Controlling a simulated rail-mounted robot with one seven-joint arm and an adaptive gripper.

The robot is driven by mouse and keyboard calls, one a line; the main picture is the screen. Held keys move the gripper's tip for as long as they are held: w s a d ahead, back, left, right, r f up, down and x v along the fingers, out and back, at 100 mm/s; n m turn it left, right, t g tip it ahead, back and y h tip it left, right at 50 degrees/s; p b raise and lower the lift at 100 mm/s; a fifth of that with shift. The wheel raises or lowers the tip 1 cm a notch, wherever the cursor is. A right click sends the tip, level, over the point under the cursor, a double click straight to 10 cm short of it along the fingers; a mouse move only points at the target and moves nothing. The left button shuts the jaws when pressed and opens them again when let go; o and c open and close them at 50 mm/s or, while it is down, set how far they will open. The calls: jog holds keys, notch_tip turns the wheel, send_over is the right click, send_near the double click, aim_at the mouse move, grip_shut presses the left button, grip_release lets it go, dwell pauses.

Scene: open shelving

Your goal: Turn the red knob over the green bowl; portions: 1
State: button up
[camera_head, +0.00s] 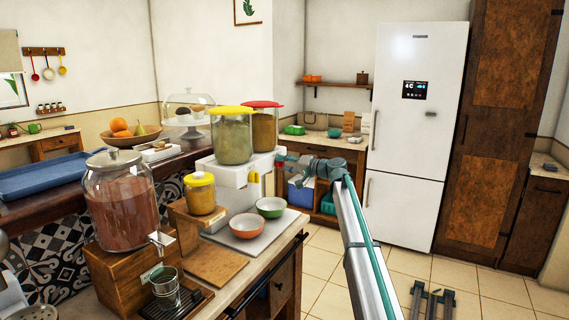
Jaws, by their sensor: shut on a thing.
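The dispenser (228,172) is white and stands on the counter with two clear canisters, one yellow-lidded (232,138) and one red-lidded (264,129). The red knob (281,153) is on its right side, partly hidden by my gripper (284,161). My gripper comes in from the right and is shut on the red knob; its fingers are small and hard to make out. The green bowl (271,208) sits upright on a pale tray below the red-lidded side. No contents can be made out in it. A yellow knob (253,177) is nearer.
An orange bowl (248,227) stands beside the green bowl. A yellow-lidded jar (201,193), a large drink jar (121,205) and a glass (165,287) are at front left. The tiled floor (490,290) at right is mostly clear.

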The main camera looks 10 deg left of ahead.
jog(key=shift+w+m+g+p, duration=0.1)
jog(key=shift+m+g+p, duration=0.3)
jog(key=shift+m+p, duration=2.3)
jog(key=shift+m+b, duration=0.85)
jog(key=shift+m, duration=0.25)
jog(key=o, duration=1.1)
jog(key=shift+o, duration=0.2)
jog(key=shift+d, duration=0.15)
jog(key=f+v, duration=0.1)
jog(key=v, duration=1)
jog(key=shift+d+r, duration=0.45)
jog(key=shift+r, duration=0.05)
